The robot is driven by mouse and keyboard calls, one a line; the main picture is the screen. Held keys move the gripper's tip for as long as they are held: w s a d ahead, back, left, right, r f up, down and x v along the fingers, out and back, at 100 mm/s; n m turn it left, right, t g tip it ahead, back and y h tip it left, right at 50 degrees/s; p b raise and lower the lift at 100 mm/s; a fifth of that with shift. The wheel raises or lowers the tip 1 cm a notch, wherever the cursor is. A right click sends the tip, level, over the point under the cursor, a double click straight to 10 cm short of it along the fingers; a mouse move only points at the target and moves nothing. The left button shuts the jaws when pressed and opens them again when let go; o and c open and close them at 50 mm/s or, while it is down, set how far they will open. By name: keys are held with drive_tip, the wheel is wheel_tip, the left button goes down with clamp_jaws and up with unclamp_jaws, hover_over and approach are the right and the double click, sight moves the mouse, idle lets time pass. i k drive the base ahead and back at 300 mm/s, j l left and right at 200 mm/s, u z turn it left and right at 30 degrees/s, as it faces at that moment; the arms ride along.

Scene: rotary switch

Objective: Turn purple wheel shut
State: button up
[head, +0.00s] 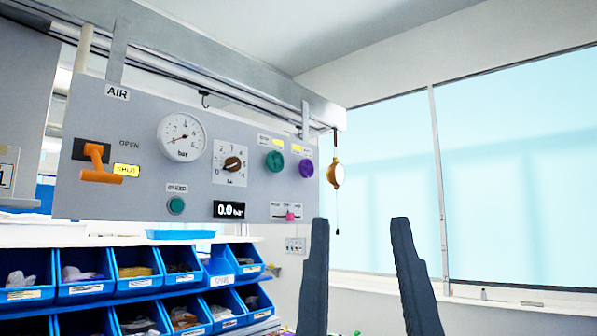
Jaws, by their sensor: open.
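The purple wheel (306,168) is a small round knob near the right end of the grey panel (120,200) in the head view. A small label sits above it. Its exact turn position is too small to tell. My gripper (357,225) shows as two dark fingers at the bottom right, spread apart with nothing between them. In the picture the fingers lie below and to the right of the purple wheel, apart from it.
A green wheel (274,161) is just left of the purple one. The panel also carries an orange handle (103,172), a gauge (182,136), a brown rotary knob (232,164) and a pink slider (290,215). A yellow hanging device (335,173) is right of the panel. Blue bins (85,288) stand below.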

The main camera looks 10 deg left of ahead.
sight(306, 167)
drive_tip(key=u, duration=0.2)
drive_tip(key=i+l+u, duration=0.2)
drive_tip(key=i+l, duration=0.5)
